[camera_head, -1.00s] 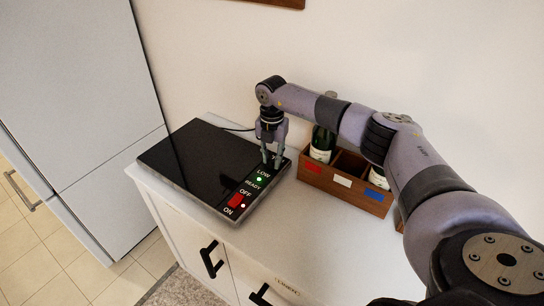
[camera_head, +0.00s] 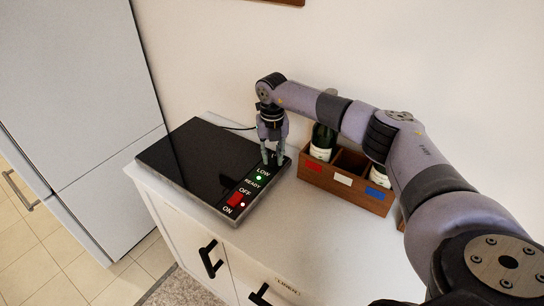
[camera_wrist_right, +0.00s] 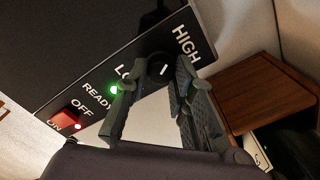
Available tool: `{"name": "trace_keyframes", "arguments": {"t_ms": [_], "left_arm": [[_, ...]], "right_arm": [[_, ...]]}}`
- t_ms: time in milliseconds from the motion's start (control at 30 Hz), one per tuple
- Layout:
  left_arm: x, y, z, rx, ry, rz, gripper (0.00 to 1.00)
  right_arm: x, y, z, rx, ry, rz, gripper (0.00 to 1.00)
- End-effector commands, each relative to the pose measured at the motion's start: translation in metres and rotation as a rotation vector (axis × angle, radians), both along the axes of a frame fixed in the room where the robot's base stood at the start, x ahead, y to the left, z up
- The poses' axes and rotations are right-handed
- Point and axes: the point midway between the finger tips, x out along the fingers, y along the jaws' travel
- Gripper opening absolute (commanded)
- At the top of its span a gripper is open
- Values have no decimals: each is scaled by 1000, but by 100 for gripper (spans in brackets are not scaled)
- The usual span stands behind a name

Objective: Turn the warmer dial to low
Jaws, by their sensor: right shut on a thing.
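The black warmer (camera_head: 190,160) lies on the white counter, with its control strip along the right edge. The dial (camera_wrist_right: 159,68) is a dark round knob with a white mark, between the LOW and HIGH labels in the right wrist view. My right gripper (camera_head: 273,159) points down at the strip's far end, its fingers on either side of the dial and shut on it. The fingers also show in the right wrist view (camera_wrist_right: 157,76) and partly cover the LOW label. A green light (camera_wrist_right: 113,90) glows by READY. My left gripper is out of view.
A red switch (camera_head: 235,200) with a small lit light sits at the strip's near end, between OFF and ON. A wooden crate (camera_head: 319,181) with bottles stands close on the right. The white counter (camera_head: 285,225) is clear in front of the crate. A tall pale cabinet (camera_head: 75,110) stands left.

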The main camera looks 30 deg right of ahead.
Motion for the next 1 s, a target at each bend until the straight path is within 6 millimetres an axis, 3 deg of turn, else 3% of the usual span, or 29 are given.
{"name": "trace_keyframes", "arguments": {"t_ms": [1000], "left_arm": [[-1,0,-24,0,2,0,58]], "right_arm": [[1,-3,0,-1,-4,963,0]]}}
